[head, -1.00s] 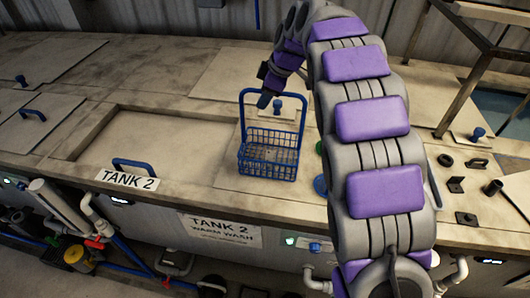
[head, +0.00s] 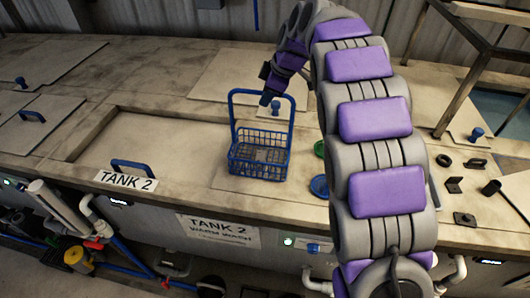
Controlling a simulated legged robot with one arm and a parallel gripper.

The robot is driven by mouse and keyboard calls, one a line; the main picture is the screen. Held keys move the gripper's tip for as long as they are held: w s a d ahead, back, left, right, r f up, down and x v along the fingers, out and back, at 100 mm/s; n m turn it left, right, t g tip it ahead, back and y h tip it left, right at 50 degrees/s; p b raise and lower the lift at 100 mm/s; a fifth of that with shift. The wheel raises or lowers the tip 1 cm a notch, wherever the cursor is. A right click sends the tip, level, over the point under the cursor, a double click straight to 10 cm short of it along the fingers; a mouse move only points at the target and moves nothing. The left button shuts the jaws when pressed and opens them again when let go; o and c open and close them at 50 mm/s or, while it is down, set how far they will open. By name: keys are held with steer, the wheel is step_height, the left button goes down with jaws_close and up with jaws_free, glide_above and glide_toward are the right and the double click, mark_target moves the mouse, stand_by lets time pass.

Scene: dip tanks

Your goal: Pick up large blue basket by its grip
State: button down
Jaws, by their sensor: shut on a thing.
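The large blue basket (head: 258,161) is a wire basket with a tall looped grip (head: 234,110) and a greyish load inside. It is upright over the counter beside the tank 2 lid; I cannot tell whether its base touches the surface. My gripper (head: 267,99) comes down at the right part of the grip loop and is shut on it. The fingertips are small and partly hidden by the arm's end.
The tank 2 lid (head: 150,150) with a blue handle (head: 133,165) lies left of the basket. A green disc (head: 319,149) and a blue disc (head: 319,186) lie to its right. Several small dark fittings (head: 455,184) are right of my arm. A metal frame (head: 480,60) stands at the back right.

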steer(key=shift+d, duration=1)
steer(key=shift+a+f, duration=0.1)
steer(key=shift+a, duration=0.65)
steer(key=shift+d, duration=0.2)
steer(key=shift+r+p, duration=0.2)
steer(key=shift+p, duration=0.1)
